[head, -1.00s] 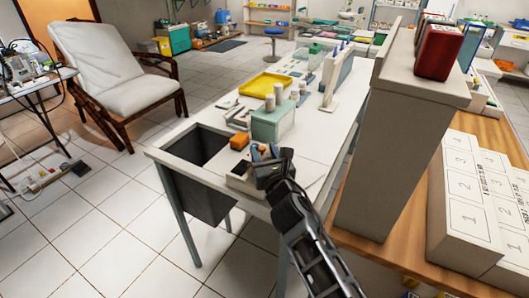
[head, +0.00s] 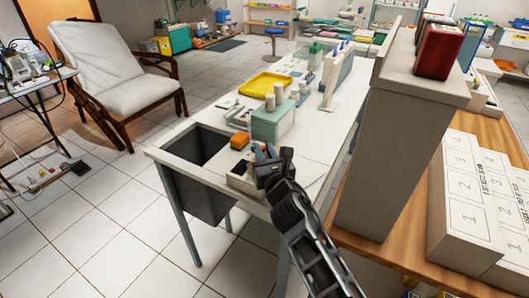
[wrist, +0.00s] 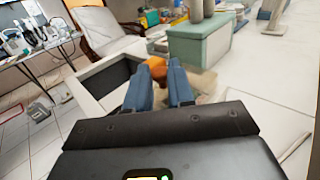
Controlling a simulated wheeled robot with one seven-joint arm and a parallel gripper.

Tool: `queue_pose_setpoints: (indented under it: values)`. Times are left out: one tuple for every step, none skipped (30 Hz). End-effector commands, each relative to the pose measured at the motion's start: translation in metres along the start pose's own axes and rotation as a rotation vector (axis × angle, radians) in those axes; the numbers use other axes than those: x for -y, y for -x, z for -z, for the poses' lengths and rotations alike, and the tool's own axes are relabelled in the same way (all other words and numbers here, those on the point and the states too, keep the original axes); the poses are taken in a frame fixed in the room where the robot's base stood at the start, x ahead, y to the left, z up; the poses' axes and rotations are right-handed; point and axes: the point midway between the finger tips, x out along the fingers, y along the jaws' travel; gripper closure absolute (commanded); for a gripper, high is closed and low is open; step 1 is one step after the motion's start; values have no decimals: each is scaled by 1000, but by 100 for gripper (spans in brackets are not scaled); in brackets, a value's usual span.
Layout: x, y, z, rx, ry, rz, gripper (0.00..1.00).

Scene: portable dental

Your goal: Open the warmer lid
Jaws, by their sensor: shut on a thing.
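The warmer (head: 241,184) is a small beige-grey box with a dark top, at the near end of the white table. My gripper (head: 263,152) is above its right side, reaching in from the lower right and hiding part of it. The grip itself and the lid's angle are hard to make out.
A green box (head: 272,125) with white bottles stands farther back, before a yellow tray (head: 267,84). A tall beige partition (head: 405,150) rises on the right. A dark bin (head: 196,180) hangs at the left.

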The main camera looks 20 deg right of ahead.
Motion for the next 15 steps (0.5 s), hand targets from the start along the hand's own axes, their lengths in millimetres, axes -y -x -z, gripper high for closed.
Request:
queue_pose_setpoints:
  values:
    - [0,0,0,0,0,0,100]
    - [0,0,0,0,0,0,100]
    - [0,0,0,0,0,0,100]
    - [0,0,0,0,-1,0,100]
    - [0,0,1,1,-1,0,100]
    - [0,0,1,3,-3,0,100]
    - [0,0,1,5,-5,0,100]
    - [0,1,2,8,-7,0,100]
    - [1,1,2,12,-11,0,100]
    - [1,1,3,16,-15,0,100]
    - [1,1,3,21,-19,0,100]
    - [2,2,4,28,-26,0,100]
    - [2,2,4,34,-33,0,100]
    - [3,3,5,41,-40,0,100]
    - [4,3,5,52,-49,1,100]
